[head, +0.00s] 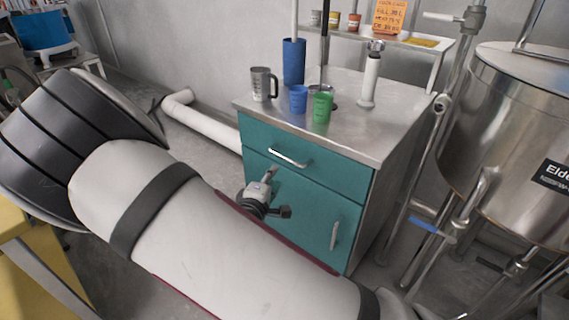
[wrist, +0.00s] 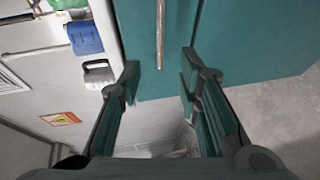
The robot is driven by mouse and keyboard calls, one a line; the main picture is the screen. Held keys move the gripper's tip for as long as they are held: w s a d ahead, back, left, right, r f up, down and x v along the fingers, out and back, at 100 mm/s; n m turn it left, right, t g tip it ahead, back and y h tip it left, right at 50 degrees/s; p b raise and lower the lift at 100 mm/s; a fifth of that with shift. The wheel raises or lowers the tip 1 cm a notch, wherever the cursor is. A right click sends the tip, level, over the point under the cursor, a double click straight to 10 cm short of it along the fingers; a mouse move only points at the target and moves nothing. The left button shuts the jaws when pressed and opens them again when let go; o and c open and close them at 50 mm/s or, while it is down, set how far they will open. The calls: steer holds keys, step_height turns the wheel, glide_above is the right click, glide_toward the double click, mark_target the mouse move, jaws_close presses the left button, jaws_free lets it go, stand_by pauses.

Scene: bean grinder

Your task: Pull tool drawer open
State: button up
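The teal tool drawer (head: 315,172) is the upper front of a cabinet and looks shut in the head view. Its silver bar handle (head: 288,157) runs across its front. In the wrist view, the drawer (wrist: 135,25) fills the upper middle and the handle (wrist: 160,35) stands upright in the picture. My gripper (head: 278,192) is in front of the cabinet, below the handle in the head view. In the wrist view, my gripper (wrist: 160,80) is open and empty, with fingers apart. The handle appears beyond the fingertips, within the gap's width, and no contact shows.
A teal door (head: 305,215) with its own handle (head: 335,235) lies under the drawer. A metal mug (head: 261,84), a blue cup (head: 298,98) and a green cup (head: 321,107) stand on the countertop (head: 375,135). A steel tank (head: 515,140) stands at right.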

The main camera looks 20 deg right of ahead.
mark_target(285, 159)
steer(key=b+x, duration=0.3)
steer(key=x, duration=1)
steer(key=shift+w+d+f, duration=0.1)
steer(key=shift+d, duration=0.05)
jaws_close()
